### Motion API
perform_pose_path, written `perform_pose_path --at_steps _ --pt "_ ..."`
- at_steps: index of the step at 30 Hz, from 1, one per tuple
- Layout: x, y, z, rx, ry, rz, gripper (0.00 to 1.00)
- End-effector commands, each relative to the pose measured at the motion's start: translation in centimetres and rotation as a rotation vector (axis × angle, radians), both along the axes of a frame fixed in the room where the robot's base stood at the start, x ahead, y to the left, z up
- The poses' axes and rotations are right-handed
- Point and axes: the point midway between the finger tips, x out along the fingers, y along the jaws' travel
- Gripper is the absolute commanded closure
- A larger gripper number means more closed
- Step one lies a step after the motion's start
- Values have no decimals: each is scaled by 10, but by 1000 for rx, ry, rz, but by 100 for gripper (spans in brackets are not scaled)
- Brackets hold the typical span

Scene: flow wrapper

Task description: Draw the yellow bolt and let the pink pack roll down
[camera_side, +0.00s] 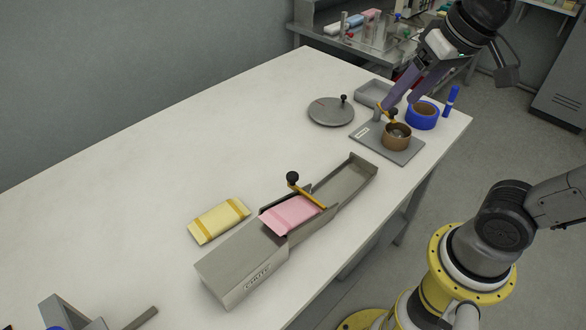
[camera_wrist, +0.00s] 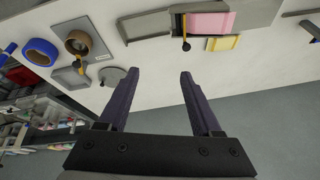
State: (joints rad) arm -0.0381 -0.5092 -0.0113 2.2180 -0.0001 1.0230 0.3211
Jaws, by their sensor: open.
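The pink pack (camera_side: 291,214) lies in the sloping grey chute (camera_side: 232,271). The yellow bolt (camera_side: 309,194), with a black knob (camera_side: 292,177), lies across the chute at the pack's right end. In the wrist view the pink pack (camera_wrist: 210,23) and the bolt (camera_wrist: 185,28) show near the top. My gripper (camera_side: 398,106) is open and empty, up and to the right of the chute in the side view, apart from the bolt. Its two purple fingers (camera_wrist: 160,73) show in the wrist view with nothing between them.
A yellow pack (camera_side: 218,221) lies beside the chute. Near my gripper are a plate with a brown ring (camera_side: 397,137) and another yellow, black-knobbed piece, blue tape (camera_side: 422,115), a blue marker (camera_side: 451,101), a grey tray (camera_side: 370,89) and a round lid (camera_side: 331,111). The left tabletop is mostly clear.

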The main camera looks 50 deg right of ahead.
Motion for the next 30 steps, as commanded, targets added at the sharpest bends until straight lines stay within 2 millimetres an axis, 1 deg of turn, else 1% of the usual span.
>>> perform_pose_path --at_steps 1,4,8,9,11,12,15,18,21,24,28,30 --pt "16 4 3 10 28 -13 34" --pt "47 12 5 29 82 -45 34" --pt "88 27 -2 42 159 -75 34" --pt "101 32 -6 43 182 -81 34" --pt "118 40 -15 42 221 -86 34" --pt "130 46 -22 39 243 -87 34" --pt "154 60 -43 29 301 -78 34" --pt "169 72 -64 14 349 -59 34" --pt "176 80 -83 2 388 -44 34" --pt "176 84 -95 -7 416 -36 34" --pt "175 87 -104 -10 424 -29 34" --pt "175 86 -112 -11 426 -29 34"
